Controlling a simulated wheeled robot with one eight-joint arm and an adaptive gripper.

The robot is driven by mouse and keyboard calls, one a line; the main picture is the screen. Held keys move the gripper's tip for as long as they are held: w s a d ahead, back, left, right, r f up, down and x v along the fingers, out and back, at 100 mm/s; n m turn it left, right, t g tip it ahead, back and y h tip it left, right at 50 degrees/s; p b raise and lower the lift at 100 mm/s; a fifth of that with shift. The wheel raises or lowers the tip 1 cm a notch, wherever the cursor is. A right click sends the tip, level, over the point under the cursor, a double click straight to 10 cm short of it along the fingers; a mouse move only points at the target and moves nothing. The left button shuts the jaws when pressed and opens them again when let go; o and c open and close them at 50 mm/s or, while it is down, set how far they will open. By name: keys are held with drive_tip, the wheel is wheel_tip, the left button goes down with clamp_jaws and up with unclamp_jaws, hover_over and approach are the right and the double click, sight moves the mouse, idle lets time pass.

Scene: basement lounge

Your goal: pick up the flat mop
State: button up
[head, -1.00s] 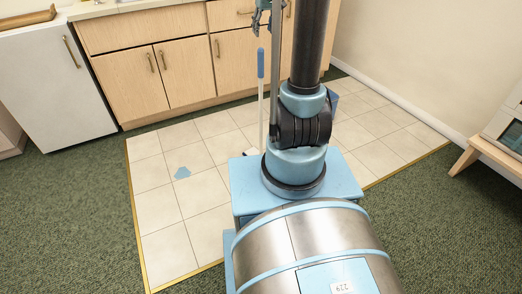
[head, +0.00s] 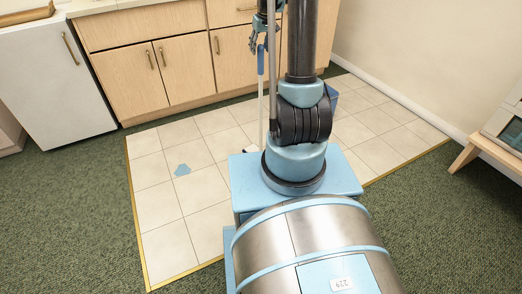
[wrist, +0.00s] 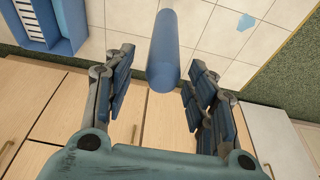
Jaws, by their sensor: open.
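The flat mop stands upright on the tiled floor, with a blue grip (head: 261,61) on top of a pale pole. My arm hides its lower part and its head in the head view. In the wrist view the blue grip (wrist: 165,48) is large and lies between my two fingers, nearer the right one. My gripper (wrist: 162,66) is open, with a gap on both sides of the grip. In the head view my gripper (head: 258,40) is at the height of the grip's top.
Wooden cabinets (head: 185,65) stand close behind the mop, with a white fridge (head: 50,82) to their left. A flat blue patch (head: 182,170) lies on the tiles. A blue slotted container (wrist: 45,24) shows in the wrist view. A wooden bench (head: 487,148) stands at the right.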

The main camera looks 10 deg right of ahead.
sight(259, 58)
drive_tip(key=shift+s+x, duration=0.25)
drive_tip(key=shift+x, duration=0.9)
drive_tip(key=shift+s+x, duration=0.2)
drive_tip(key=shift+x, duration=1.75)
drive_tip(key=shift+d, duration=0.15)
clamp_jaws()
